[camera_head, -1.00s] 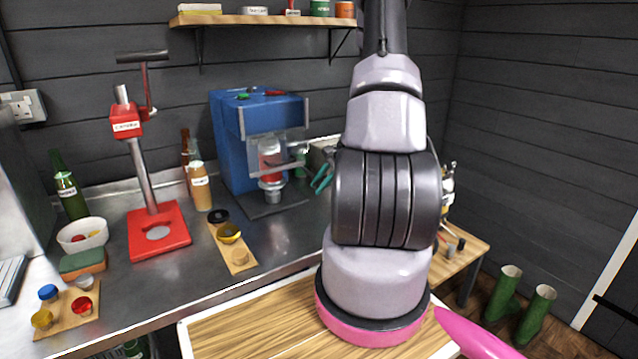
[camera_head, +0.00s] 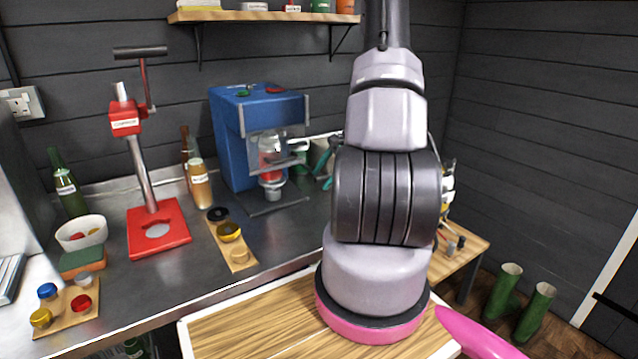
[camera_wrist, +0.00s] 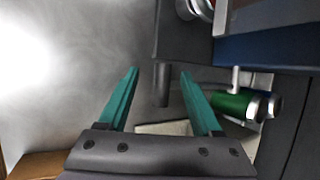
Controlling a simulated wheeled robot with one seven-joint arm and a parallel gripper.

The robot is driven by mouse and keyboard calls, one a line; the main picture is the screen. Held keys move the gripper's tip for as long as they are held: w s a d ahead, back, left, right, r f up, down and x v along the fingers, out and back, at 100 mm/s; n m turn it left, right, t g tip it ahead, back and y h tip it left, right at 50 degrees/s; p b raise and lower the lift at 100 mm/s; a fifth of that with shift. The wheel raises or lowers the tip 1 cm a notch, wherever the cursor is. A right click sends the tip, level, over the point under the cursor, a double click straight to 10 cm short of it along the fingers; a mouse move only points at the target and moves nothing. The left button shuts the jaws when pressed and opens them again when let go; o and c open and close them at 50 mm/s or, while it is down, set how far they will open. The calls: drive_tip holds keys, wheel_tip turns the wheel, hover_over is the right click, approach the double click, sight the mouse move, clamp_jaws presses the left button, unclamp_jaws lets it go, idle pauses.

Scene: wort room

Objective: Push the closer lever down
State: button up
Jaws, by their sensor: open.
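The red base (camera_head: 159,232) lies flat on the metal counter. My gripper (camera_head: 325,172) is right of the blue machine, well away from the lever; its teal fingers are partly hidden by my arm. In the wrist view my gripper (camera_wrist: 158,72) is open, with a dark cylinder (camera_wrist: 161,86) visible between or beyond the fingers. I cannot tell whether they touch. The lever does not show there.
The blue machine (camera_head: 228,140) stands between the closer and my arm. Brown bottles (camera_head: 200,186) and a board with caps (camera_head: 241,256) lie between them. The wrist view shows a green cylinder (camera_wrist: 232,104) near the right finger.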

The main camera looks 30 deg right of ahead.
drive_tip(key=v, duration=0.7)
drive_tip(key=shift+s+d, duration=0.25)
drive_tip(key=shift+d, duration=0.05)
drive_tip(key=shift+r, duration=0.15)
